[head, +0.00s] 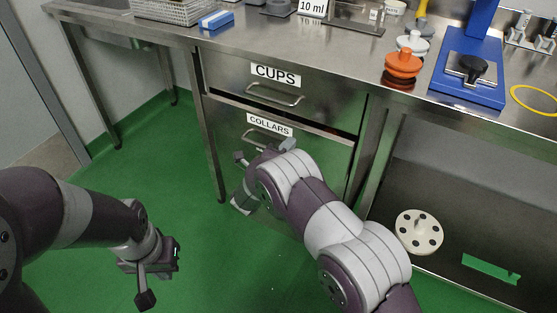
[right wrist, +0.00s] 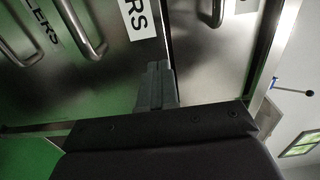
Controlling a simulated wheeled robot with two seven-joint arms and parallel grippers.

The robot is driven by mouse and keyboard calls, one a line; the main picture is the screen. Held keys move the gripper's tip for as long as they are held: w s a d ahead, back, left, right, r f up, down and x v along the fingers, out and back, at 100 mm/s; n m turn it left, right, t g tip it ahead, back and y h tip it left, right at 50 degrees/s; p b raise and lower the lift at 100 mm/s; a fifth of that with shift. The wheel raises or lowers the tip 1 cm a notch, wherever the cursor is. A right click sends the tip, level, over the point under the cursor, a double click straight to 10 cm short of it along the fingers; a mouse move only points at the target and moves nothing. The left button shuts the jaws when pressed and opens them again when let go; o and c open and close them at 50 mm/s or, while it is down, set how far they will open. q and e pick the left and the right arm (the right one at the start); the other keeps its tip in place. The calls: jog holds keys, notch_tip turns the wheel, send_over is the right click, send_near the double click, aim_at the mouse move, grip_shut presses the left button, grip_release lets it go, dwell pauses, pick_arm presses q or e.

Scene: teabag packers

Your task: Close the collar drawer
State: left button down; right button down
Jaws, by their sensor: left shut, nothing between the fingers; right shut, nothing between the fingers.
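The collar drawer (head: 318,140), labelled COLLARS, is below the CUPS drawer (head: 330,108). It stands slightly open: its top rim juts forward under a dark gap. Its handle (head: 262,137) is below the label. My right gripper (head: 288,145) is shut and empty at the drawer front, just right of the handle; whether it touches is unclear. In the right wrist view, the shut fingers (right wrist: 156,85) point at the metal front beside the COLLARS label (right wrist: 138,15) and a handle (right wrist: 85,28). My left gripper (head: 172,256) is shut and empty, low over the floor at left.
The steel counter (head: 330,50) above carries a wire basket (head: 178,10), an orange knobbed piece (head: 403,64) and a blue press stand (head: 468,80). The green floor at left is clear.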

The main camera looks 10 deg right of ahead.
aim_at(300, 130)
jog(key=shift+b+x, duration=0.3)
jog(key=shift+x, duration=1.8)
jog(key=shift+w+d+f+b, duration=0.1)
jog(key=shift+w+d+b, duration=0.05)
jog(key=shift+w+b, duration=0.2)
jog(key=b+x, duration=0.2)
jog(key=x, duration=0.1)
jog(key=shift+w+d, duration=0.25)
jog(key=shift+r, duration=0.45)
